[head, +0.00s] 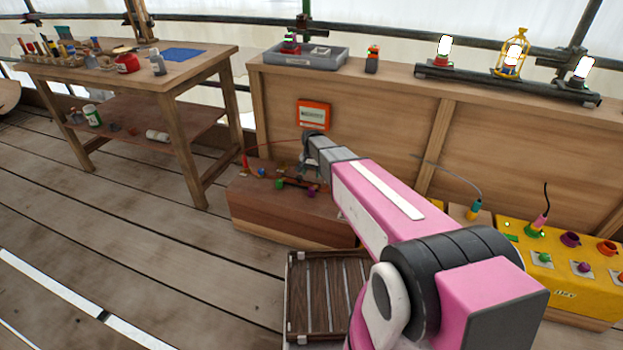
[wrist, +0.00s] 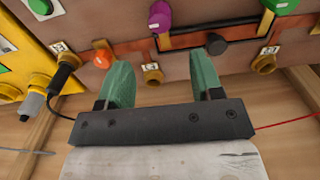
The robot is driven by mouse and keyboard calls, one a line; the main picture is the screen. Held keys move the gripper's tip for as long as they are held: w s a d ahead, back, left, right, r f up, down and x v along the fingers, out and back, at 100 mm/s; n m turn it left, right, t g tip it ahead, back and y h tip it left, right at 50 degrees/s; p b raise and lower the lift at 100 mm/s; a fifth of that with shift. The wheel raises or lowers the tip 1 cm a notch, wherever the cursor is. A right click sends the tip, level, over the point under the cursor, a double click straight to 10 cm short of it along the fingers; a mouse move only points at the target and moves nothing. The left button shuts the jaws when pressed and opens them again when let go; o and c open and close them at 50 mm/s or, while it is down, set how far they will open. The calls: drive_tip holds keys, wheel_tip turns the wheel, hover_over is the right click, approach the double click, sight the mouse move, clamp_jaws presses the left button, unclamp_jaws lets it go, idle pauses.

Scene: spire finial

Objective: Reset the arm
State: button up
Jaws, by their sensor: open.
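My gripper (wrist: 160,85) is open and empty in the wrist view, its two green fingers apart with nothing between them but the panel behind. Ahead of the fingers is a brown wooden box (head: 290,222) with coloured knobs and brass sockets. In the wrist view a purple knob (wrist: 160,17), an orange plug (wrist: 103,54) and a black bar handle (wrist: 240,45) show near the fingers. I cannot tell how far the fingertips are from the panel.
A yellow box (head: 560,290) with knobs and plugs stands at the right. A wooden workbench (head: 200,68) with paint pots is at the left. A slatted crate (head: 318,260) lies below my arm. A ledge behind carries a grey tray (head: 330,62) and lamps. The left floor is clear.

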drive_tip(key=shift+d+r, duration=0.1)
drive_tip(key=shift+r, duration=0.05)
idle(0.3)
drive_tip(key=s+d+r+n, duration=0.1)
drive_tip(key=s+d+r, duration=0.3)
drive_tip(key=s, duration=0.5)
drive_tip(key=s+d+r+n, duration=0.2)
drive_tip(key=s+d, duration=0.4)
drive_tip(key=s, duration=0.3)
drive_tip(key=s+d+r+n, duration=0.1)
drive_tip(key=s+d+r, duration=0.4)
drive_tip(key=s, duration=0.3)
drive_tip(key=shift+s+r+n, duration=0.3)
drive_tip(key=shift+s+r, duration=0.05)
drive_tip(key=shift+s, duration=0.05)
